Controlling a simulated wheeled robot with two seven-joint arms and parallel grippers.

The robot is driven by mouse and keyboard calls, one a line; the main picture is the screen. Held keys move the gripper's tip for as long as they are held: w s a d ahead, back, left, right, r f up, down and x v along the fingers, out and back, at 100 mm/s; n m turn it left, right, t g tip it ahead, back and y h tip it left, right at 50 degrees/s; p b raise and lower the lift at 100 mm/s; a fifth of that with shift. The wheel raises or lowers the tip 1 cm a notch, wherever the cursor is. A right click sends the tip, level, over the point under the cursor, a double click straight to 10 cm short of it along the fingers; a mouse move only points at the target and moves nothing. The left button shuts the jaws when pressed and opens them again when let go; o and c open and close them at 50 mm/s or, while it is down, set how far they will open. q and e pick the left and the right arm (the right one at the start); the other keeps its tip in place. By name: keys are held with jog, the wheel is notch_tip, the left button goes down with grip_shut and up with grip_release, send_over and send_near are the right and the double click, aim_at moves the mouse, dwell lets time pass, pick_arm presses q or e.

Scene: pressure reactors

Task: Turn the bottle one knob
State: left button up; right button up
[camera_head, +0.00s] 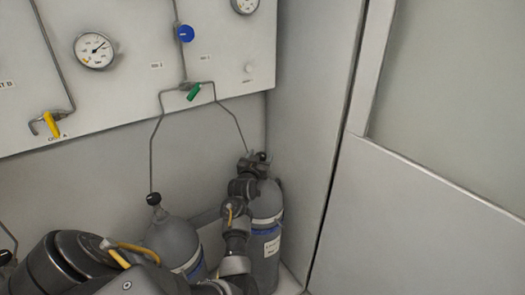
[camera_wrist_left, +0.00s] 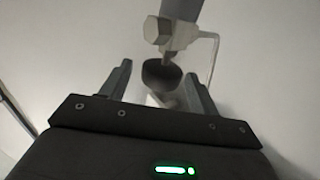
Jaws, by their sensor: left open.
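Two grey gas bottles stand against the back wall in the head view: a left one (camera_head: 176,238) with a black knob (camera_head: 154,199) on top, and a right one (camera_head: 268,212). I cannot read which is bottle one. My left gripper (camera_head: 254,158) is at the top of the right bottle and partly hides its knob. In the left wrist view my left gripper (camera_wrist_left: 156,73) is open, with a round black knob (camera_wrist_left: 160,76) between its fingers. Gaps show beside the knob, so the fingers look apart from it. My right gripper is not in view.
A wall panel above carries a gauge (camera_head: 95,50), a blue knob (camera_head: 185,33), a green handle (camera_head: 193,92) and a yellow handle (camera_head: 51,124). Thin pipes run down to the bottles. A side wall (camera_head: 315,130) stands close to the right of the right bottle.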

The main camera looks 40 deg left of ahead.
pick_arm(q)
jog(key=shift+x, duration=1.35)
jog(key=c, duration=1)
